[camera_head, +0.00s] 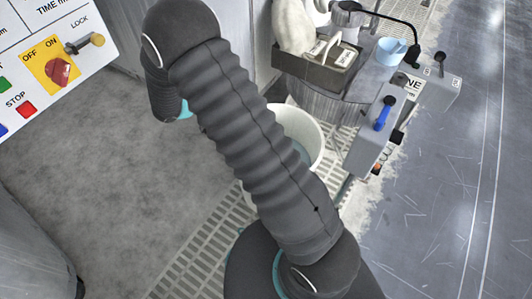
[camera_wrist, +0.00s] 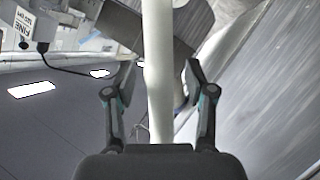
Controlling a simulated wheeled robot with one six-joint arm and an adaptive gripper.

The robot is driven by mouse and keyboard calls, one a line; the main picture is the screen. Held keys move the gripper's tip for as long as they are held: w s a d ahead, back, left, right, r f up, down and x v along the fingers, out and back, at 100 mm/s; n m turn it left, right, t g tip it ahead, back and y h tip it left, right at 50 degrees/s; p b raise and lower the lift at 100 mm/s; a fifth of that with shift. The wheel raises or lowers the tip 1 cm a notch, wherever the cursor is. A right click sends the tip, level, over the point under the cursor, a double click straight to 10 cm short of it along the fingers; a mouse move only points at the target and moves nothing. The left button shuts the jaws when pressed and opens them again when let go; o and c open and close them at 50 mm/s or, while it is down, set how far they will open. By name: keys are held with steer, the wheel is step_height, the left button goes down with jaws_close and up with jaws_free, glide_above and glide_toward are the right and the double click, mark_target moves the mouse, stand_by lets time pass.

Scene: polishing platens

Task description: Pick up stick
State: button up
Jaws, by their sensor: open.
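In the wrist view my gripper (camera_wrist: 156,85) is open, with its two dark fingers wide apart. A pale, smooth upright rod (camera_wrist: 158,55), which may be the stick, runs down the picture between the fingers. It shows a gap to each finger. Its lower end is hidden behind my gripper's body, and I cannot tell how deep it lies between the fingers. In the head view my gripper is not visible, and I cannot make out a stick there.
In the head view a control panel (camera_head: 50,68) stands at upper left. A white bucket (camera_head: 306,128) is partly behind my arm. A dark box (camera_head: 312,72) and a blue cup (camera_head: 391,51) are at the upper right, near a blue lever (camera_head: 383,115). Grey floor (camera_head: 110,165) is clear at left.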

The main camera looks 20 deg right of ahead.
jaws_close()
steer(key=shift+r, duration=0.1)
